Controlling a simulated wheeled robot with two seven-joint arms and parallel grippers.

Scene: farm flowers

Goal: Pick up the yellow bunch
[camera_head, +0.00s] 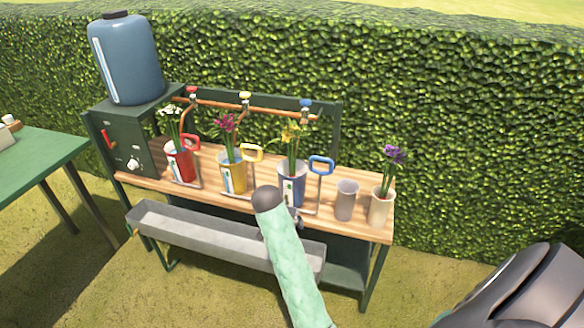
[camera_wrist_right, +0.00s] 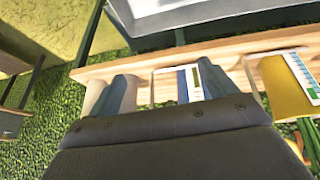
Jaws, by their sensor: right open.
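The yellow bunch (camera_head: 292,135) stands upright in a blue-and-white cup (camera_head: 289,190) on the wooden bench in the head view. In the right wrist view, a white label with a blue stripe (camera_wrist_right: 190,85), seemingly on that cup, shows between the fingers of my right gripper (camera_wrist_right: 178,85). The fingers are apart, on either side of it. I cannot tell whether they touch the cup. The yellow bunch is hidden in the wrist view. In the head view, my green-sleeved arm reaches up in front of the cup. My left gripper is not in view.
The bench (camera_head: 232,194) also holds a red cup (camera_head: 181,162), a yellow cup (camera_head: 232,175), an empty grey cup (camera_head: 346,200) and a cream cup (camera_head: 381,208) with purple flowers. Coloured handles stand between cups. A grey trough (camera_head: 200,232) runs along the front; taps (camera_head: 305,108) hang behind.

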